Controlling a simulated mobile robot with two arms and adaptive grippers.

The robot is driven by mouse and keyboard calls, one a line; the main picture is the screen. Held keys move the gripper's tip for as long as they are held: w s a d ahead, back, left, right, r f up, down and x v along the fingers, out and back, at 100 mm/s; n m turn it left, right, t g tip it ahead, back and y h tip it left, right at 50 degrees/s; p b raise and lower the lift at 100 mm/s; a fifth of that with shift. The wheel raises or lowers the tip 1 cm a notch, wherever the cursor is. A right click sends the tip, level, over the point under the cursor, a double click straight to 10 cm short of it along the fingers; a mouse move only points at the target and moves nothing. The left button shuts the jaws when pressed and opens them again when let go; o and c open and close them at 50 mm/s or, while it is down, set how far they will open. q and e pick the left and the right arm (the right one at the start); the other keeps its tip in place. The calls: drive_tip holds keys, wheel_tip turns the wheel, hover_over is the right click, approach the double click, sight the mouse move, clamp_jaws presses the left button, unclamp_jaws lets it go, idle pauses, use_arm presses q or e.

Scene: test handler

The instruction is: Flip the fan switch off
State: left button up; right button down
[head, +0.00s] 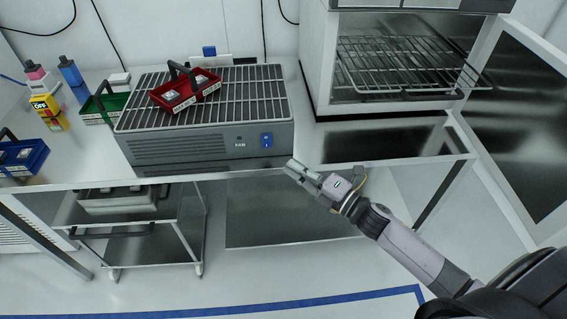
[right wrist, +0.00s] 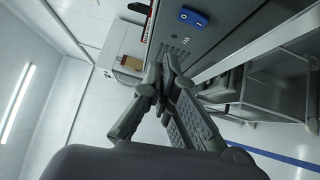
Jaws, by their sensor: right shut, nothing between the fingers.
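The fan unit (head: 200,148) is a grey box with a slatted top, standing on the bench in the head view. Its blue fan switch (head: 266,140) sits at the right end of the front face, beside the label "FAN". The switch also shows in the right wrist view (right wrist: 193,17), near the top. My right gripper (head: 292,164) is shut and empty, in front of the bench edge, a little below and to the right of the switch and apart from it. Its fingers show in the right wrist view (right wrist: 166,62). My left gripper is in neither view.
A red tray (head: 176,101) rests on the fan unit's grille. A green tray (head: 92,117), a blue tray (head: 38,160) and bottles stand at the left. An oven-like chamber with a wire rack (head: 400,62) and open door (head: 535,130) is at the right. A cart (head: 160,245) stands below.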

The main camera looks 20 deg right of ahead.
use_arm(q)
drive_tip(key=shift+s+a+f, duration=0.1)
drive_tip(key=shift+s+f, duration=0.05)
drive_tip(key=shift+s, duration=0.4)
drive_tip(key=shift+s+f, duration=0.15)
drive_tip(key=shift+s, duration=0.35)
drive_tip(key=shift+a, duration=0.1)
